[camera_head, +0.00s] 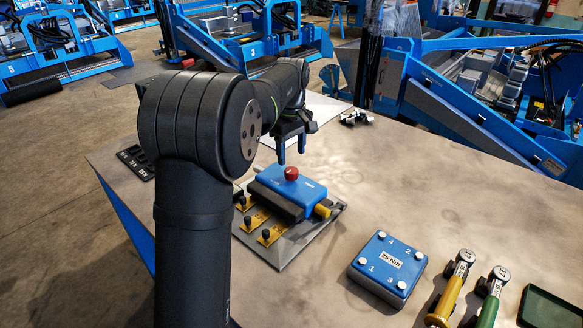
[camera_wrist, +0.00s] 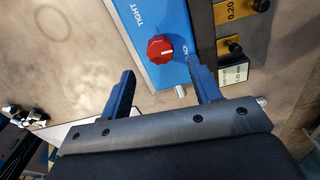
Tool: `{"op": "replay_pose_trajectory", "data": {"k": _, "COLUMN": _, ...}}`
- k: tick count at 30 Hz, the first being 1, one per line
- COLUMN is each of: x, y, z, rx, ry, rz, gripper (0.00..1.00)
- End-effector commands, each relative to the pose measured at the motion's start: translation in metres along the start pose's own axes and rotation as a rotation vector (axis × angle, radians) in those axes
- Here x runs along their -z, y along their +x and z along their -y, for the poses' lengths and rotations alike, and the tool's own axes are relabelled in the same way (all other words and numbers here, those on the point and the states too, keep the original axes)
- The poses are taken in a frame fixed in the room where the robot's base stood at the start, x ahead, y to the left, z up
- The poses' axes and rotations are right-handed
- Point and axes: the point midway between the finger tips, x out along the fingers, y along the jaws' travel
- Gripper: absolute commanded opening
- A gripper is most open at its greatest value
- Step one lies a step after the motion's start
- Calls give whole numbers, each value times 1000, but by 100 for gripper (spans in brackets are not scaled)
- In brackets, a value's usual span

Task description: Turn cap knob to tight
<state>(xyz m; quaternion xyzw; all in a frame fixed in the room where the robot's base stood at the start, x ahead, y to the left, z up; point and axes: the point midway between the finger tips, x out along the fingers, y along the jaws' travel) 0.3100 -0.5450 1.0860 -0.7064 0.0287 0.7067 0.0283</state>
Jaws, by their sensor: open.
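The cap knob (camera_head: 291,173) is a small red round knob on top of a blue box (camera_head: 275,184) on the table. In the wrist view the knob (camera_wrist: 160,48) shows a white pointer mark, and the word TIGHT is printed on the blue face (camera_wrist: 182,19). A second label beside the knob is partly cut off. My gripper (camera_wrist: 161,80) is open and empty, with one blue finger on each side of the view and the knob beyond the fingertips, not touched.
Yellow tags with black knobs (camera_head: 270,236) sit on a grey plate in front of the box. A blue numbered block (camera_head: 388,268), a yellow-handled tool (camera_head: 449,290) and a green-handled tool (camera_head: 489,300) lie to the right. The table between is clear.

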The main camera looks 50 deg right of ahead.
Motion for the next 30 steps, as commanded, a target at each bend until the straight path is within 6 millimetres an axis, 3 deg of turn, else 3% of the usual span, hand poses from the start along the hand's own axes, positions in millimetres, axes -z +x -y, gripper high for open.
{"op": "replay_pose_trajectory", "data": {"k": 3, "x": 0, "y": 24, "z": 0, "rx": 2, "ry": 0, "rz": 2, "gripper": 57}}
{"op": "replay_pose_trajectory", "data": {"k": 9, "x": 0, "y": 50, "z": 0, "rx": 1, "ry": 1, "rz": 1, "gripper": 57}}
{"op": "replay_pose_trajectory", "data": {"k": 21, "x": 0, "y": 59, "z": 0, "rx": -1, "ry": 1, "rz": 0, "gripper": 57}}
{"op": "replay_pose_trajectory", "data": {"k": 22, "x": 0, "y": 59, "z": 0, "rx": -1, "ry": 1, "rz": 0, "gripper": 55}}
{"op": "replay_pose_trajectory", "data": {"k": 28, "x": 0, "y": 59, "z": 0, "rx": -1, "ry": 1, "rz": 0, "gripper": 16}}
{"op": "replay_pose_trajectory", "data": {"k": 30, "x": 0, "y": 59, "z": 0, "rx": -1, "ry": 1, "rz": 0, "gripper": 13}}
